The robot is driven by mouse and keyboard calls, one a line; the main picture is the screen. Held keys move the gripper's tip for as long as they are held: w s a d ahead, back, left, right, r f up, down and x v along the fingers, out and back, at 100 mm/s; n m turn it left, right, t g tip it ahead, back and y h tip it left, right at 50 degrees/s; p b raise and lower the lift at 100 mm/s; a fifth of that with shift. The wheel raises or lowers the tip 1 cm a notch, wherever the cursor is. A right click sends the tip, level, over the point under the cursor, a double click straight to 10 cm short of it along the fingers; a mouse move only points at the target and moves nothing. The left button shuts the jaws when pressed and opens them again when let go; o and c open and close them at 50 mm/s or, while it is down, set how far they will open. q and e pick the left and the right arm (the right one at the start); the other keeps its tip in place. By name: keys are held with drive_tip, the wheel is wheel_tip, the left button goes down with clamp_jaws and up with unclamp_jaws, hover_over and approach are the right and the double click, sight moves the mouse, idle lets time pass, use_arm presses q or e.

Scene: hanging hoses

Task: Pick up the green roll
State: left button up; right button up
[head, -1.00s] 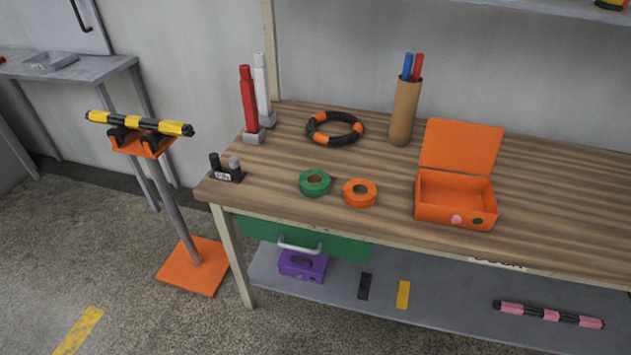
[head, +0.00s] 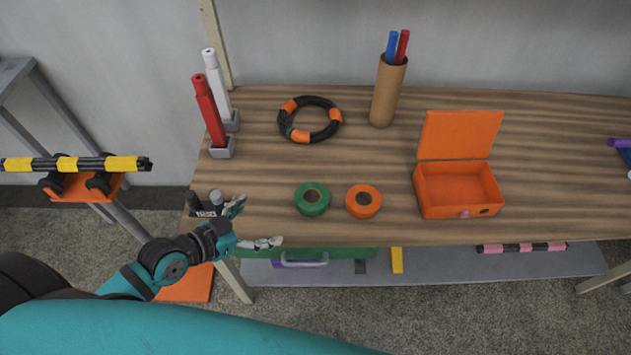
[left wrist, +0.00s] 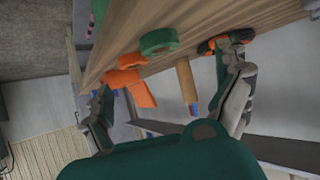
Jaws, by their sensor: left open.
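The green roll (head: 311,211) lies flat on the wooden workbench, just left of an orange roll (head: 363,213). The green roll also shows in the left wrist view (left wrist: 150,38), in the upper middle, beyond the gap between the fingers. My left gripper (head: 252,224) is open and empty at the bench's front left edge, left of the green roll and apart from it. Its two spread fingers also show in the left wrist view (left wrist: 166,70). My right gripper is not in view.
A small black holder (head: 206,211) stands close by my left gripper. Red (head: 210,112) and white (head: 218,85) sticks stand behind it. A black-orange hose ring (head: 325,135) lies behind the rolls. An open orange box (head: 458,192) stands right. The wood around the green roll is clear.

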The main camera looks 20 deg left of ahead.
use_arm(q)
drive_tip(key=w, duration=0.1)
drive_tip(key=w+d, duration=0.2)
drive_tip(key=shift+f+p, duration=0.25)
drive_tip(key=shift+p, duration=0.15)
drive_tip(key=p, duration=0.1)
approach(310, 197)
drive_tip(key=x, duration=0.3)
drive_tip(key=shift+w+d+f, duration=0.1)
drive_tip(key=shift+w+f, duration=0.15)
drive_tip(key=p+x, duration=0.1)
drive_tip(key=x, duration=0.5)
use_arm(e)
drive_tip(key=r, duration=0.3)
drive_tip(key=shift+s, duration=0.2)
use_arm(q)
drive_tip(key=shift+s+r, duration=0.1)
drive_tip(key=shift+c, duration=0.4)
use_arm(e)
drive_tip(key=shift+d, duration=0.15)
use_arm(q)
drive_tip(key=c, duration=1.1)
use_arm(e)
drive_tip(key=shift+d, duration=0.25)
